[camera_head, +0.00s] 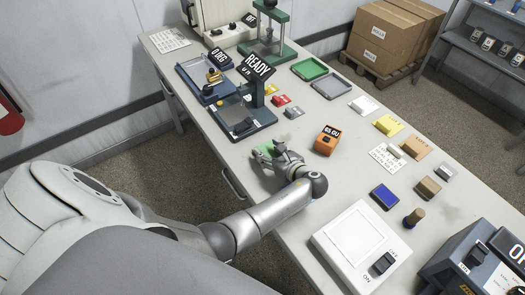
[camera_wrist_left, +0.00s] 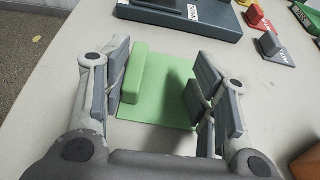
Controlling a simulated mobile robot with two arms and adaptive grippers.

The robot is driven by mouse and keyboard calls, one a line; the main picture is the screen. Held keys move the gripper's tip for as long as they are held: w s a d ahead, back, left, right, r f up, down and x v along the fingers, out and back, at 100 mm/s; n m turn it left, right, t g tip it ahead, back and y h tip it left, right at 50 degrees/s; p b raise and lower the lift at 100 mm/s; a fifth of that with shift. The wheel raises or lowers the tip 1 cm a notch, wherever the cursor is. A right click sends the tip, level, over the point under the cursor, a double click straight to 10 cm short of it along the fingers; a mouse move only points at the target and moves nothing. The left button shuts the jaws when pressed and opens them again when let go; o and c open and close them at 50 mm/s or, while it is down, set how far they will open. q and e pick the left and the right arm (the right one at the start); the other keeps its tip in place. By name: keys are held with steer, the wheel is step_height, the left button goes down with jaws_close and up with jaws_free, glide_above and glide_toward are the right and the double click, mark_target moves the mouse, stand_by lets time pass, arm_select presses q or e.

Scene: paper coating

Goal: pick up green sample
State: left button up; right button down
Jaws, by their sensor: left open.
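The green sample (camera_wrist_left: 165,88) lies flat on the table, a thin green sheet with a thicker green bar (camera_wrist_left: 134,72) along its left side in the left wrist view. In the head view only a small part of the green sample (camera_head: 262,148) shows beside my left gripper (camera_head: 272,156), whose fingers hide the rest. In the left wrist view my left gripper (camera_wrist_left: 160,85) is open, one finger on each side of the sheet, with the green bar close to the left finger. Nothing is clamped between the fingers. My right gripper is not in view.
A device with a READY sign (camera_head: 257,66) stands beyond the sample, with red and grey blocks (camera_head: 293,112) beside it. An orange device (camera_head: 327,140) stands to the right. A white scale-like device (camera_head: 358,240) sits nearer. Green and grey trays (camera_head: 331,86) lie farther back.

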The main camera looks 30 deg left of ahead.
arm_select(q)
steer(key=shift+s+f, duration=0.15)
steer(key=shift+f, duration=0.05)
steer(key=c, duration=0.4)
steer(key=shift+s+d+f, duration=0.1)
jaws_close()
